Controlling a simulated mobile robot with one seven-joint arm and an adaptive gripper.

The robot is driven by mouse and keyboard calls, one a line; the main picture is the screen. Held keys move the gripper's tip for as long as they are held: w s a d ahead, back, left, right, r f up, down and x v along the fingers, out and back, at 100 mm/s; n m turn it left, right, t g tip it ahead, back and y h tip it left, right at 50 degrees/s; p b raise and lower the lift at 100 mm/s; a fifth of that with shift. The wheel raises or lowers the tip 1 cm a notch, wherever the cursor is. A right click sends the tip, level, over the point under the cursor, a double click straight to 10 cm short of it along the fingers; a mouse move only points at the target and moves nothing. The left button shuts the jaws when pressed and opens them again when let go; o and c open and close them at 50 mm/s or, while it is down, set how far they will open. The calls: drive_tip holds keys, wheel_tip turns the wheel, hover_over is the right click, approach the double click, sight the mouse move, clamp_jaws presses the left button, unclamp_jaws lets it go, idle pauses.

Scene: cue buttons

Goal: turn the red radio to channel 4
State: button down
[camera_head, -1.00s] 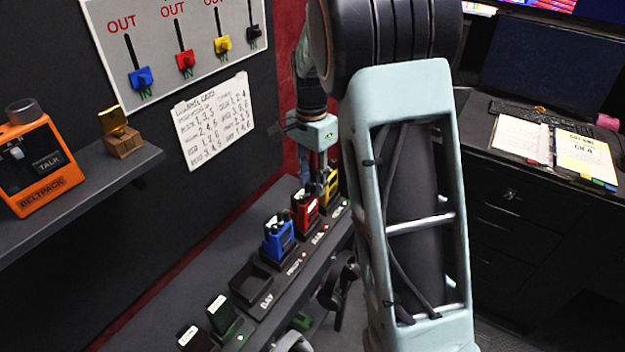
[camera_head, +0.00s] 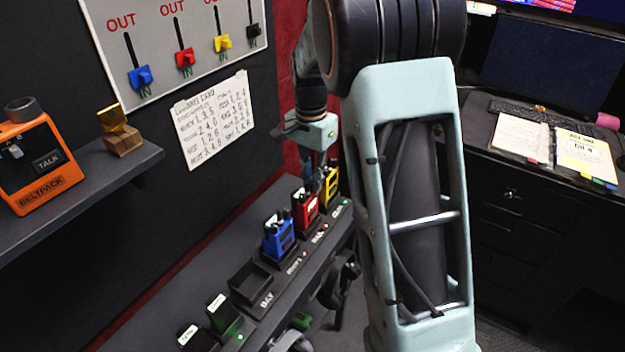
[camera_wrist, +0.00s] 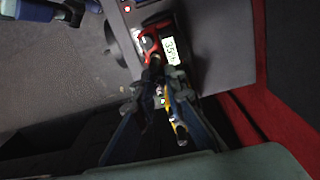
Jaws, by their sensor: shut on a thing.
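The red radio (camera_head: 305,209) stands upright in the row on the shelf, between a blue radio (camera_head: 279,238) and a yellow radio (camera_head: 329,186). In the wrist view the red radio (camera_wrist: 150,41) shows a pale display (camera_wrist: 171,50), whose characters are too blurred to read surely. My gripper (camera_head: 318,168) points down at the tops of the red and yellow radios. In the wrist view my gripper (camera_wrist: 158,88) has its fingertips close around a small part by the red radio's top, seemingly its knob. The fingers partly hide this part.
An empty black holder (camera_head: 257,283) labelled BAY is in front of the blue radio. Dark items with green (camera_head: 223,315) lie nearer. A wall board with coloured sliders (camera_head: 190,45) and a written card (camera_head: 213,118) are behind. Headsets hang at the shelf edge.

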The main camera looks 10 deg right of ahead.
sight(311, 182)
drive_tip(key=shift+n, duration=0.7)
drive_tip(key=c, duration=2)
unclamp_jaws()
drive_tip(key=shift+o, duration=0.2)
wheel_tip(311, 182, up, 12)
drive_tip(key=shift+w, duration=0.1)
